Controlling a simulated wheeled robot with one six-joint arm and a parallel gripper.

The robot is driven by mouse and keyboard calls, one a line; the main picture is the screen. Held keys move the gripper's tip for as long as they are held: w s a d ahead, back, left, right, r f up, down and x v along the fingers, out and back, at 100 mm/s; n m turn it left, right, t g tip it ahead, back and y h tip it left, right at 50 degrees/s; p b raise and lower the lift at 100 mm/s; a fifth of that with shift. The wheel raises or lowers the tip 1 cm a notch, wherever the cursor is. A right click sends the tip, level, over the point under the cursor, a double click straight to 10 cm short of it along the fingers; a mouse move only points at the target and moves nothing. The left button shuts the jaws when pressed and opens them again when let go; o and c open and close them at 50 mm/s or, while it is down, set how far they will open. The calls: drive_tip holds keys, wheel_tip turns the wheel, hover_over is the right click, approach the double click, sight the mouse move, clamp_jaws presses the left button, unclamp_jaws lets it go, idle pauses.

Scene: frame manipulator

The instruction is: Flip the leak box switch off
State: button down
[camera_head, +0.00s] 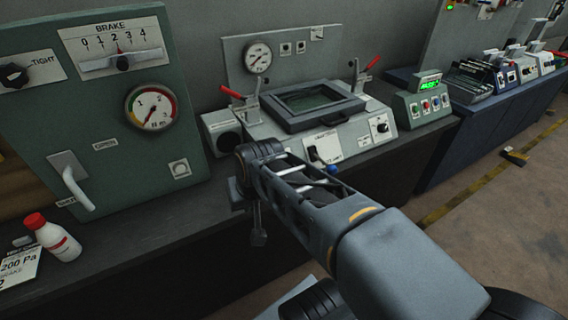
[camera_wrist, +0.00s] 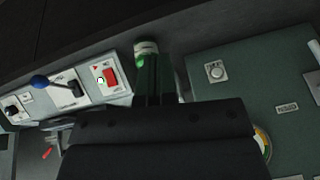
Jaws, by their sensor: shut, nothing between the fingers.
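The leak box (camera_head: 354,145) is a pale grey unit on the bench with a dark-framed lid on top. In the wrist view its front panel (camera_wrist: 92,92) shows a red rocker switch (camera_wrist: 110,77) and a lever with a blue knob (camera_wrist: 40,81). The blue knob also shows in the head view (camera_head: 331,168); the red switch seems hidden there behind my arm. Which way the switch is set is too small to tell. My gripper (camera_head: 258,238) points down in front of the bench, left of the panel; in the wrist view (camera_wrist: 148,58) it is shut, empty and apart from the switch.
A green brake cabinet (camera_head: 105,125) with a gauge and lever stands left. A red-capped bottle (camera_head: 55,238) stands at its front. A green button box (camera_head: 425,103) sits right of the leak box. Red-handled levers (camera_head: 232,92) rise behind.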

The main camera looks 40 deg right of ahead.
drive_tip(key=w+d+m+t+b, duration=0.2)
drive_tip(key=w+d+m+b, duration=0.1)
drive_tip(key=d+m, duration=0.5)
drive_tip(key=w+d+m+t+h+b, duration=0.1)
drive_tip(key=w+d+m+b, duration=0.2)
drive_tip(key=d, duration=0.9)
drive_tip(key=m+b, duration=0.3)
drive_tip(key=m, duration=0.2)
drive_tip(key=shift+d+r+m+t, duration=0.15)
drive_tip(key=shift+d+m+t, duration=0.15)
drive_tip(key=shift+t, duration=0.1)
drive_tip(key=shift+a, duration=0.1)
drive_tip(key=shift+w+d+r+b+x, duration=0.1)
drive_tip(key=shift+w+r+b+x, duration=0.05)
drive_tip(key=shift+x, duration=2.15)
drive_tip(key=shift+w+d+r+b+x, duration=0.1)
drive_tip(key=shift+w+b+x, duration=0.05)
drive_tip(key=shift+x, duration=2.1)
drive_tip(key=shift+w+r+b+x, duration=0.15)
drive_tip(key=shift+x, duration=2.15)
